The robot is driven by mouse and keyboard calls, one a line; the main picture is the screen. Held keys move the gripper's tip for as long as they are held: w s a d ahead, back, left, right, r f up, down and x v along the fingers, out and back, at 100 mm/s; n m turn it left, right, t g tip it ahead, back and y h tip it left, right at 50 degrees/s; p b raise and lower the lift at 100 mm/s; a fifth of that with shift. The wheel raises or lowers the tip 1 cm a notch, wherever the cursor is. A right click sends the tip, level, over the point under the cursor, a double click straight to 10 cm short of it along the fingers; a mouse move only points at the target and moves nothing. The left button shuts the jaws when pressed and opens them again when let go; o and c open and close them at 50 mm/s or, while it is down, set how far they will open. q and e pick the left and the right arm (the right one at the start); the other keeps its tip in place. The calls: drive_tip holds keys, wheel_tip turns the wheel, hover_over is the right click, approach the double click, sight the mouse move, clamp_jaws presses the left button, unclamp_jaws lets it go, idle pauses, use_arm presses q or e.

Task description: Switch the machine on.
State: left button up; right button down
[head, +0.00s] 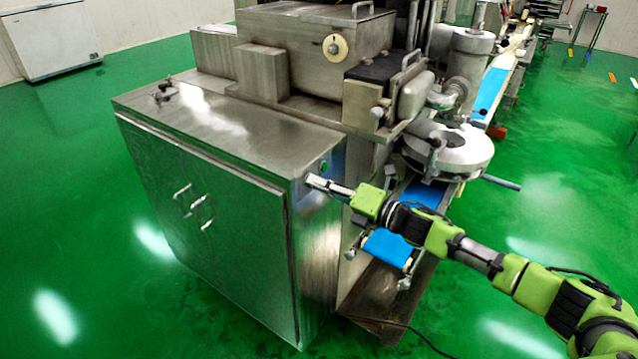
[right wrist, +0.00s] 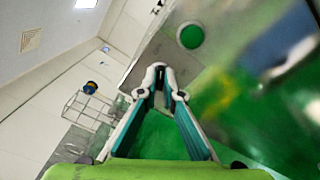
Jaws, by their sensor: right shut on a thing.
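The machine's steel cabinet (head: 205,215) stands in front of me, with a round green button (head: 324,167) high on its narrow right side. In the right wrist view the green button (right wrist: 190,36) shows just beyond and right of my fingertips. My right gripper (head: 309,180) reaches in from the right to that panel, just below and left of the button. In the right wrist view its fingers (right wrist: 162,72) converge at the tips. They are shut on a small switch at the panel, which the fingertips mostly hide; its position cannot be told. My left gripper is out of view.
The machine body (head: 315,45) rises behind the cabinet. A blue belt (head: 388,248) and a round steel part (head: 448,150) lie close to my right arm. A cable runs over the floor at the front. Green floor (head: 60,200) is free at left.

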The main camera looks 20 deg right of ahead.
drive_tip(key=shift+m+p, duration=2.3)
drive_tip(key=shift+m, duration=5.8)
drive_tip(key=shift+f, duration=0.1)
drive_tip(key=c, duration=2.2)
unclamp_jaws()
drive_tip(key=v, duration=1.2)
drive_tip(key=shift+d, duration=0.1)
